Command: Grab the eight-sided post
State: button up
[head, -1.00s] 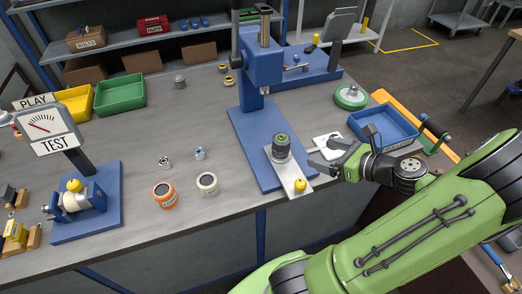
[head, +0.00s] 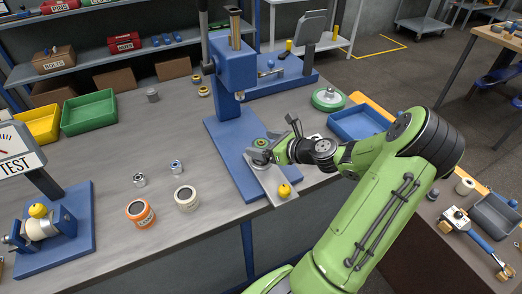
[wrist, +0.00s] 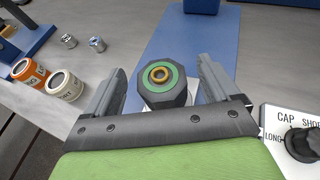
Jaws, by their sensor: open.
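The eight-sided post (wrist: 163,95) is dark grey with a green ring and a brass-coloured centre on top. It stands upright on a metal plate on the blue press base. In the head view its green top (head: 262,143) shows, with its lower part hidden by my gripper (head: 265,153). In the wrist view my gripper (wrist: 162,84) is open, with one finger on each side of the post. Gaps show between the fingers and the post; I cannot tell whether either finger touches it lower down.
The blue press (head: 234,65) rises just behind the post. A yellow knob (head: 284,190) sits on the plate's front end. An orange roll (head: 140,213) and a white roll (head: 187,199) stand to the left. A blue tray (head: 357,123) lies to the right.

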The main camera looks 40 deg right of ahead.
jog(key=shift+s+r, duration=0.1)
jog(key=shift+c, duration=0.8)
grip_shut()
jog(key=shift+r, duration=0.15)
